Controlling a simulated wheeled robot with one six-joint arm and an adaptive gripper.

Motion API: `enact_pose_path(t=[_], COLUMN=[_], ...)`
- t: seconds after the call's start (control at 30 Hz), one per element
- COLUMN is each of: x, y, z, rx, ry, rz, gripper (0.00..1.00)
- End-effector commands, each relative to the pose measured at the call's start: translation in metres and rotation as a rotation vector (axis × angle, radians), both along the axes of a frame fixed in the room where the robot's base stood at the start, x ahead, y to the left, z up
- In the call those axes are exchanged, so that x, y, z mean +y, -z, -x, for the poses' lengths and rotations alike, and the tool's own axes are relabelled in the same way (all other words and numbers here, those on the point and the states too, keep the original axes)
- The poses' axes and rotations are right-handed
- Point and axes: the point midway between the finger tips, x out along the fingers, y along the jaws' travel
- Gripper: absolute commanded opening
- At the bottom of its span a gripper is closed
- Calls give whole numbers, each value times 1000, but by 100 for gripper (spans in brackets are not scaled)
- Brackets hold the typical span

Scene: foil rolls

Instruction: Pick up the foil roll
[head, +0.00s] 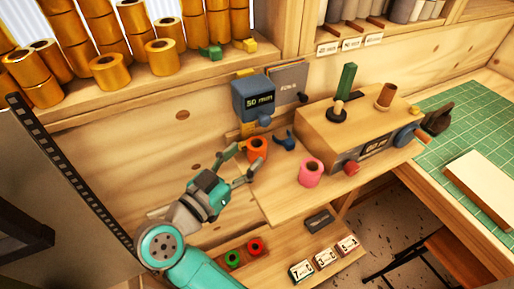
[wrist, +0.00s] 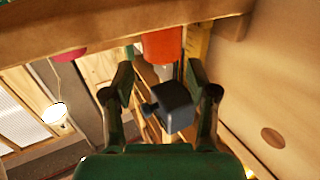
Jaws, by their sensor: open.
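An orange foil roll (head: 258,154) stands upright on the wooden bench, just beyond my gripper in the head view. In the wrist view the orange roll (wrist: 162,46) shows near the top middle, partly cut by a wooden edge. My gripper (head: 245,161) is open and empty, its two fingers spread on the near side of the roll. In the wrist view my gripper (wrist: 160,76) has its fingers to either side, with the roll ahead of the gap. I cannot tell whether any finger touches the roll. A pink roll (head: 309,174) stands to the right on the bench.
A blue-grey "50 mm" block (head: 253,101) is behind the orange roll. A wooden device (head: 352,130) with knobs stands to the right. Gold rolls (head: 110,72) fill the upper shelf. Red (head: 255,247) and green (head: 232,260) rolls sit on the lower shelf.

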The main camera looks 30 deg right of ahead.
Motion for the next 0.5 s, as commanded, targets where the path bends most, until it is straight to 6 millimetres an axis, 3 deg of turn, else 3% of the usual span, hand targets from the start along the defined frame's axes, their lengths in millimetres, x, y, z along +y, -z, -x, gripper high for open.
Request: enact_pose_path(t=[0.5], x=[-46], y=[1], z=[-26], rx=[-1], ry=[2], rz=[0], gripper=[58])
